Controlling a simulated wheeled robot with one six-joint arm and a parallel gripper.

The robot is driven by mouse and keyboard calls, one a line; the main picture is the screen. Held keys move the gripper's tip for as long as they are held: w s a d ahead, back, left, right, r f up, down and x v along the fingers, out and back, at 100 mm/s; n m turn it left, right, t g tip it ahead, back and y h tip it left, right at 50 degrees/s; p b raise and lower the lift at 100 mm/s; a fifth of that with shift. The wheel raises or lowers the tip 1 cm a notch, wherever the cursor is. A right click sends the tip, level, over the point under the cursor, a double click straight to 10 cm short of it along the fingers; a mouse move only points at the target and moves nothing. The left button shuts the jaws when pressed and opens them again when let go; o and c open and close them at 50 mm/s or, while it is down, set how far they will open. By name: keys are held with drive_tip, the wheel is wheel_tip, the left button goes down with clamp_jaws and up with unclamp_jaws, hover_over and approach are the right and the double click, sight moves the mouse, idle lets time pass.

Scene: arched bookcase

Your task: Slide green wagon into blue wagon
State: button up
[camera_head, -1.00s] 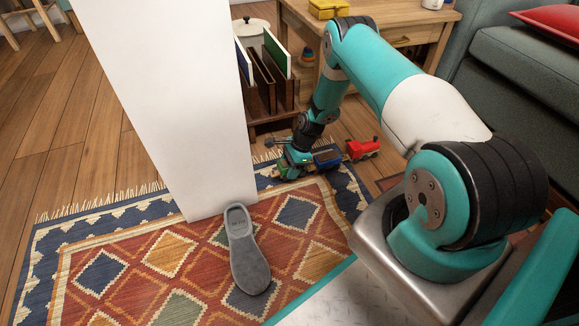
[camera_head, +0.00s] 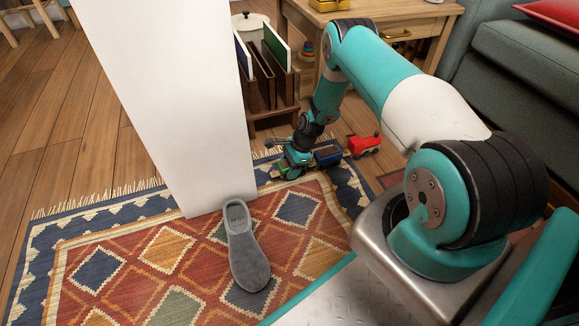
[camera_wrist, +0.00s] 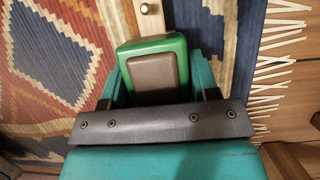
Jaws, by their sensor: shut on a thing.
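The green wagon (camera_wrist: 140,54) with its grey-brown load is between the two fingers of my gripper (camera_wrist: 156,76) in the wrist view. The gripper is shut on its sides. In the head view my gripper (camera_head: 294,166) is low over the rug's far border and hides much of the green wagon. The blue wagon (camera_head: 328,154) stands just right of it, close by. Whether the two wagons touch cannot be told. A wooden bar (camera_wrist: 149,22) with a brass knob points away from the green wagon in the wrist view.
A red toy engine (camera_head: 364,146) stands right of the blue wagon. A wooden book rack (camera_head: 272,85) is behind. A tall white panel (camera_head: 160,90) stands to the left, and a grey slipper (camera_head: 247,258) lies on the patterned rug (camera_head: 165,250). A side table (camera_head: 400,20) is at the back.

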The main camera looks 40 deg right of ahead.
drive_tip(key=shift+f, duration=0.15)
drive_tip(key=o, duration=1.1)
drive_tip(key=shift+c, duration=0.2)
drive_tip(key=p+v, duration=0.9)
drive_tip(key=v, duration=0.8)
drive_tip(key=shift+r+p, duration=0.25)
drive_tip(key=shift+p, duration=0.1)
